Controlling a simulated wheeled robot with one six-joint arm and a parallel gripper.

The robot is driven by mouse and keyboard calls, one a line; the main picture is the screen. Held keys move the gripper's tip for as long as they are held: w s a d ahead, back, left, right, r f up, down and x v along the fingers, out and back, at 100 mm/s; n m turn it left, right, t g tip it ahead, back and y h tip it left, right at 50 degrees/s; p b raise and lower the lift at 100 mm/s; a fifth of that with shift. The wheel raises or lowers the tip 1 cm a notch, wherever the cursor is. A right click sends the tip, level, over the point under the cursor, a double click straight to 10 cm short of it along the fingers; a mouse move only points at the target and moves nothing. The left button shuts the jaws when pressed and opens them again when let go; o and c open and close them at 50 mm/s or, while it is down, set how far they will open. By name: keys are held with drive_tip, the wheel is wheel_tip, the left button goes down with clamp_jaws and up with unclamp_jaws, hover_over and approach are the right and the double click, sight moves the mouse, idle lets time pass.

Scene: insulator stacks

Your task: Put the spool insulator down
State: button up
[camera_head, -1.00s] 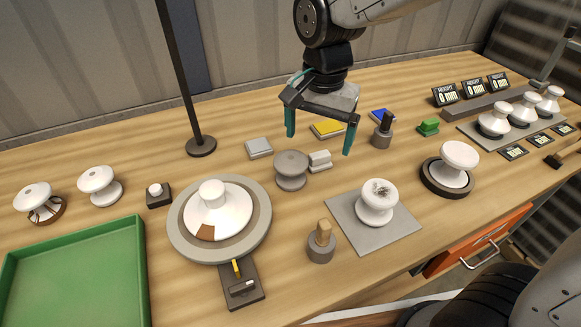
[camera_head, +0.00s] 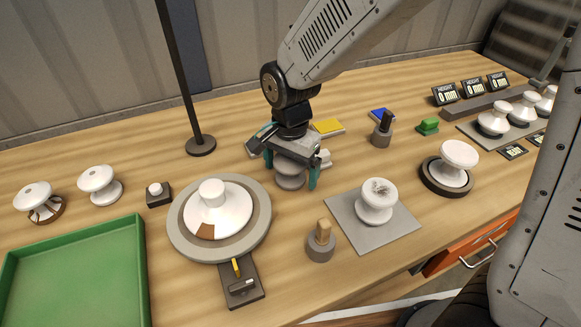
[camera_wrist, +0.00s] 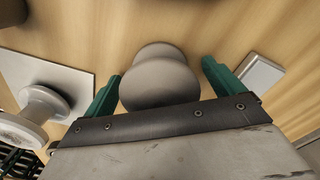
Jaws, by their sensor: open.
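A grey spool insulator (camera_head: 290,176) stands upright on the bare wooden table between the round turntable and the grey mat. My gripper (camera_head: 290,178) is lowered over it with one teal finger on either side. In the wrist view the grey spool (camera_wrist: 160,78) sits between the two open fingers (camera_wrist: 162,88), with a gap on both sides. My gripper hides the spool's top in the head view. Another spool insulator, white with a dark mark on top (camera_head: 376,203), stands on the grey mat (camera_head: 400,236); it also shows in the wrist view (camera_wrist: 42,110).
The turntable with a white disc insulator (camera_head: 222,212) is close on the left. A brush with a wooden handle (camera_head: 321,243) stands in front. A white spool (camera_head: 456,166) sits on a dark round base to the right. A green tray (camera_head: 80,275) is at front left.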

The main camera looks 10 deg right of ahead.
drive_tip(key=c, duration=1.4)
